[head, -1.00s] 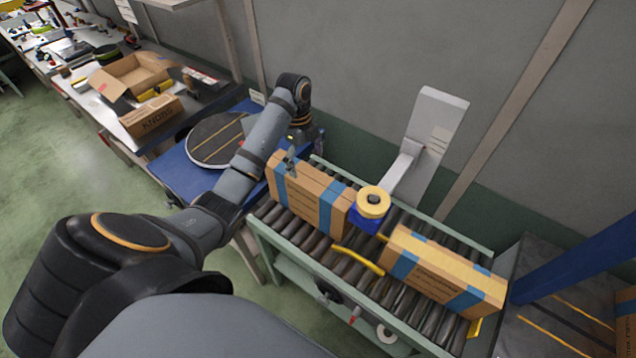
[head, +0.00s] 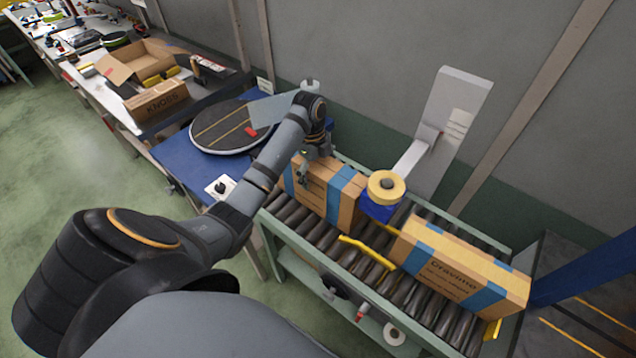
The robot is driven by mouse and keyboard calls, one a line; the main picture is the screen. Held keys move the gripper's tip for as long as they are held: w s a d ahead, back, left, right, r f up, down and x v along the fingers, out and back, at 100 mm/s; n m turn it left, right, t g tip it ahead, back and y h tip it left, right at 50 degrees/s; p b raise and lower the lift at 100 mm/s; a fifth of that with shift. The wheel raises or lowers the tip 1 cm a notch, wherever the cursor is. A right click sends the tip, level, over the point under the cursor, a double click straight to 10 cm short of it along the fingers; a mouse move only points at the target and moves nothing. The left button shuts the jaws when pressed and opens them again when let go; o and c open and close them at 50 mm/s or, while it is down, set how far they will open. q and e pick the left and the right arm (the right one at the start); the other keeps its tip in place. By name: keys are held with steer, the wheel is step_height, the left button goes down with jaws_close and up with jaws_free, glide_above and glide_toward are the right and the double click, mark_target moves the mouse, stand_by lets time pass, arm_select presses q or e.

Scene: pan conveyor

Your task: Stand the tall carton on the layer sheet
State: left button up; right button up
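A brown carton with blue tape bands (head: 317,190) stands on edge at the left part of the roller conveyor. A second carton with blue bands and dark print (head: 463,267) lies to its right; I cannot tell which the task calls tall. My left gripper (head: 304,172) points down at the left end of the first carton. One finger shows in front of its near face; the other is hidden, so contact and opening are unclear. A grey sheet (head: 272,109) shows by the round dark platform; I cannot tell if it is the layer sheet. My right gripper is out of view.
The conveyor (head: 308,230) also carries a yellow tape roll (head: 386,186) above a blue part, with a yellow bar (head: 367,252) in front. The round platform (head: 222,135) sits on a blue table. A grey post (head: 450,120) stands behind. An open box (head: 152,65) is on the bench.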

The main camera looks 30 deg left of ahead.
arm_select(q)
steer(key=shift+s+r, duration=0.1)
steer(key=c, duration=1.8)
